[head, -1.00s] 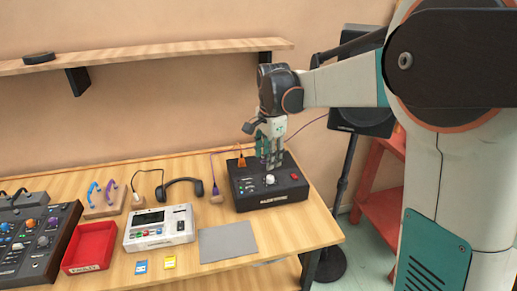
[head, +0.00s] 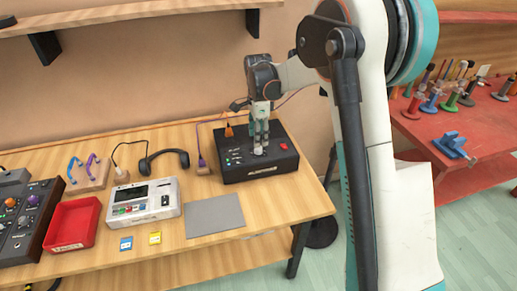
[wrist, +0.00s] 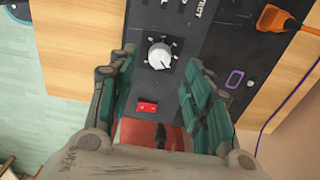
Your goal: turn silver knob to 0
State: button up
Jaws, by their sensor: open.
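The silver knob (wrist: 160,56) is on the top face of a black box (head: 233,172) at the right end of the wooden table. In the wrist view it is a round silver-white knob with a pointer mark and a ring of small marks around it. My gripper (wrist: 156,95) is open, its two green-padded fingers on either side of the knob's line and apart from it. In the head view my gripper (head: 260,150) points down over the box, and its fingers largely hide the knob. I cannot read the number at the pointer.
A red switch (wrist: 147,107) is beside the knob. An orange plug (wrist: 277,18) and a purple-rimmed socket (wrist: 235,79) are on one side. A grey mat (head: 214,216), a white device (head: 144,201) and a red tray (head: 72,224) are on the table.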

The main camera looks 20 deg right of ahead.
aim_at(258, 150)
notch_tip(258, 150, down, 5)
jog(key=shift+f+b, duration=0.15)
jog(key=shift+b, duration=0.55)
jog(key=c, duration=1.1)
